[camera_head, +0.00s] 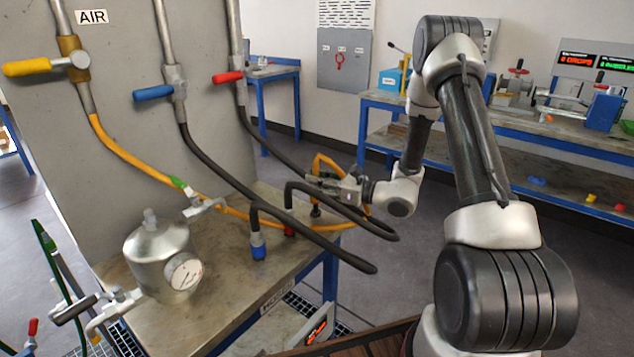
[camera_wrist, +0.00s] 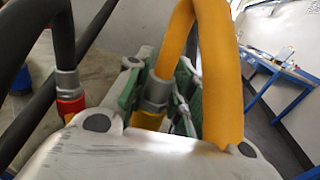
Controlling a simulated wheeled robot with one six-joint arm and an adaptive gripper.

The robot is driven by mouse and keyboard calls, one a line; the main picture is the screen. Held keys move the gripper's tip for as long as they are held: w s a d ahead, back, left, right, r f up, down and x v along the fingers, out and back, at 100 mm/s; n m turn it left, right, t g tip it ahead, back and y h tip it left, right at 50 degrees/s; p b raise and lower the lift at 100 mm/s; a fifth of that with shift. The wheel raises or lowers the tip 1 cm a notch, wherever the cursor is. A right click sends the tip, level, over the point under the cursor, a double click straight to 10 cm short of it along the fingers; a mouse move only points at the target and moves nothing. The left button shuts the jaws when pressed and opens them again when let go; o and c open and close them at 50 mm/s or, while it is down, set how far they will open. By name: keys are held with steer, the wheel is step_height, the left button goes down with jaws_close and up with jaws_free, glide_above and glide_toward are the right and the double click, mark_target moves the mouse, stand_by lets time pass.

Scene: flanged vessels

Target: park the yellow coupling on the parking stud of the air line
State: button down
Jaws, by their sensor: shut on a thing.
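The yellow coupling (camera_wrist: 148,119) hangs at the end of the orange air hose (camera_wrist: 180,45), with a grey collar (camera_wrist: 157,92) above it. My gripper (camera_wrist: 160,97) is shut on it, with green pads on both sides. In the head view my gripper (camera_head: 324,184) is over the far right part of the workbench, and the coupling is mostly hidden there. A small dark piece (camera_head: 316,211) shows just below my gripper; I cannot tell whether it is a stud. The air hose (camera_head: 122,152) runs from the yellow-handled valve (camera_head: 74,62) under the AIR sign. I cannot make out the parking stud clearly.
A blue coupling (camera_head: 258,247) and a red coupling (camera_head: 289,231) on black hoses are left of my gripper; the red one also shows in the wrist view (camera_wrist: 70,104). Black hoses loop in front. A metal vessel (camera_head: 160,250) with a gauge stands on the workbench (camera_head: 235,290).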

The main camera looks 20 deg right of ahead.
steer(key=shift+f, duration=1.85)
stand_by(0.4)
steer(key=c, duration=1.1)
jaws_free()
steer(key=shift+c, duration=0.2)
steer(key=v, duration=1.2)
